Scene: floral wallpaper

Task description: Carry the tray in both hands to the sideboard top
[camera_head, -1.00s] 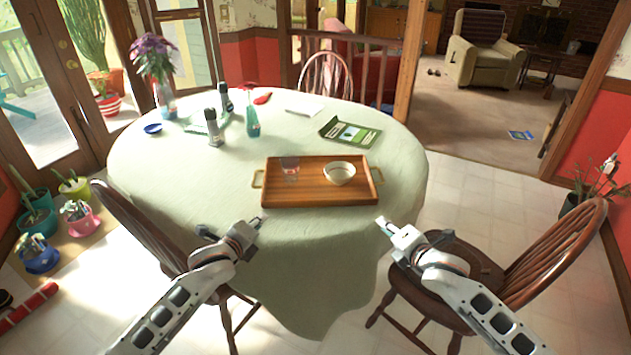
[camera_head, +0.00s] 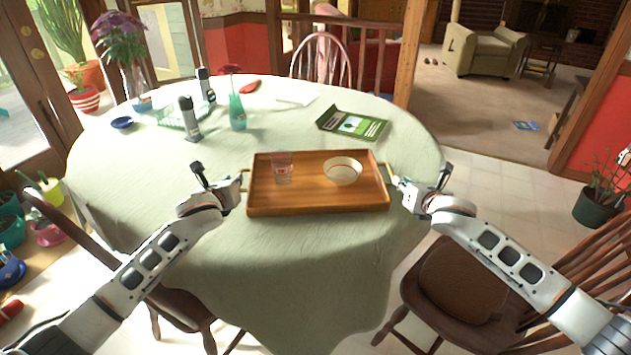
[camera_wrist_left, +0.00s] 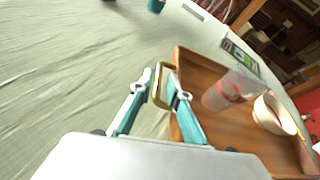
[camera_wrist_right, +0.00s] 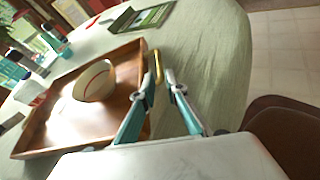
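The wooden tray (camera_head: 318,205) lies flat on the cloth-covered table and carries a clear glass (camera_head: 283,168) and a white bowl (camera_head: 343,171). My left gripper (camera_head: 241,180) is at the tray's left end; in the left wrist view its open fingers (camera_wrist_left: 158,90) stand on either side of the brass handle (camera_wrist_left: 163,84). My right gripper (camera_head: 396,180) is at the tray's right end; in the right wrist view its fingers (camera_wrist_right: 160,92) are apart, with the brass handle (camera_wrist_right: 157,68) between or just ahead of them. The sideboard cannot be made out for certain.
Wooden chairs flank the near side, one at right (camera_head: 465,280).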

